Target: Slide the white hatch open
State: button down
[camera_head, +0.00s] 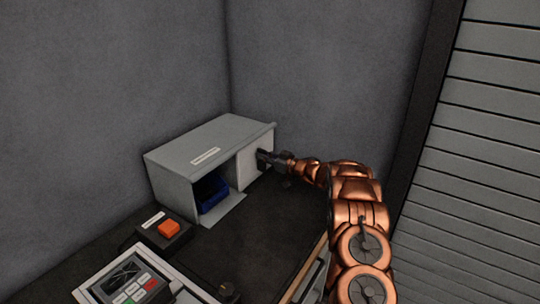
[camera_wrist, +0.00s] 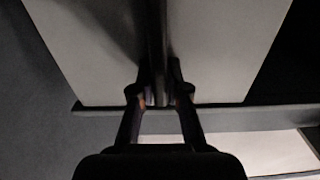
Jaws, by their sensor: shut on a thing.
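The white hatch (camera_head: 252,168) covers the right part of the front of a grey cabinet (camera_head: 213,141). The left part of the front is open, and a blue bin (camera_head: 212,196) shows inside. My gripper (camera_head: 268,159) is at the hatch's right side, with the arm reaching in from the right. In the wrist view the pale hatch panel (camera_wrist: 85,55) fills the upper middle. A dark upright handle (camera_wrist: 157,45) stands out from it. My gripper's two fingers (camera_wrist: 160,95) are shut on this handle, one on each side. The fingertip contact is dark and partly hidden.
An orange button (camera_head: 168,229) on a dark box sits in front of the cabinet's left. A keypad panel (camera_head: 128,287) is at the front left. The dark tabletop (camera_head: 270,222) is clear in front of the cabinet. Grey walls stand close behind.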

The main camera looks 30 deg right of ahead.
jog(key=shift+w+d+r, duration=0.1)
jog(key=shift+w+d, duration=0.1)
jog(key=shift+d, duration=0.25)
jog(key=c, duration=1.2)
grip_release()
jog(key=shift+o, duration=0.2)
jog(key=v, duration=1.2)
